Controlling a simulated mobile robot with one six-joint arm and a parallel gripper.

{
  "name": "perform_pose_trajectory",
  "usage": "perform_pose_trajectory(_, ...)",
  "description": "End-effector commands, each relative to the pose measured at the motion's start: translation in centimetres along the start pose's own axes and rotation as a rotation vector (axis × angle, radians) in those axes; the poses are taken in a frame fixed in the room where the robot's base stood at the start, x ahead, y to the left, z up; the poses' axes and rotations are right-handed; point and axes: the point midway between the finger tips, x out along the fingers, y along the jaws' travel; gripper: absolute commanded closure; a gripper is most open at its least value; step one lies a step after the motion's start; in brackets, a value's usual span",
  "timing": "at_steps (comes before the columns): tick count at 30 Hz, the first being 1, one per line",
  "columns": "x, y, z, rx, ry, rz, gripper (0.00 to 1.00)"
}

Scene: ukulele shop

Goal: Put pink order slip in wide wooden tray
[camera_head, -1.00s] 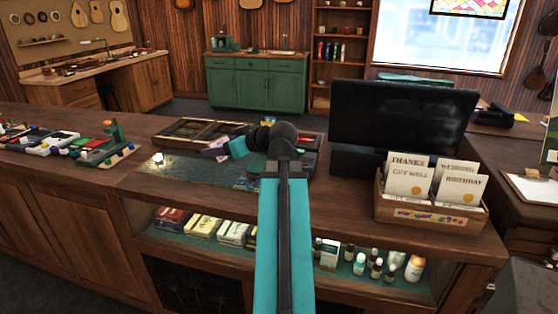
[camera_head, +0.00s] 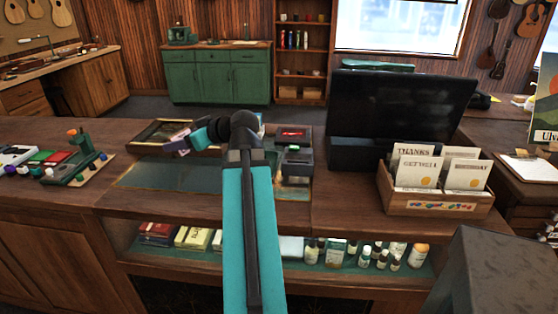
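The pink order slip (camera_head: 178,137) is a small pink-mauve patch at the tip of my gripper (camera_head: 181,146), above the back of the counter. My gripper seems shut on it, though the fingers are small and dark here. The wide wooden tray (camera_head: 137,136) is a shallow wood-rimmed tray lying on the counter. Its left part shows; my gripper and wrist hide much of the rest. The slip and gripper appear over the tray's area; I cannot tell how high above it they are.
A black device (camera_head: 297,164) stands right of my wrist. Further right are a dark monitor (camera_head: 402,108) and a wooden card box (camera_head: 437,203). A green-based tool stand (camera_head: 80,168) is at the left. A greenish mat (camera_head: 170,176) lies in front of the tray.

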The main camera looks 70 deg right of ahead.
Motion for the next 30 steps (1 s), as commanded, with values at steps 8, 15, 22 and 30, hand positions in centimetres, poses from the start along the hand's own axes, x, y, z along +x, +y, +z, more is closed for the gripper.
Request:
perform_pose_trajectory(8, 0.2, -0.3, -0.1, -0.002, 0.000, -0.004, 0.60)
perform_pose_trajectory(15, 0.2, -0.4, 0.0, -0.002, 0.000, -0.004, 0.60)
perform_pose_trajectory(22, -0.3, 0.7, 1.6, 0.011, -0.001, 0.028, 0.60)
perform_pose_trajectory(30, -2.3, 3.8, 5.3, 0.048, -0.003, 0.118, 0.60)
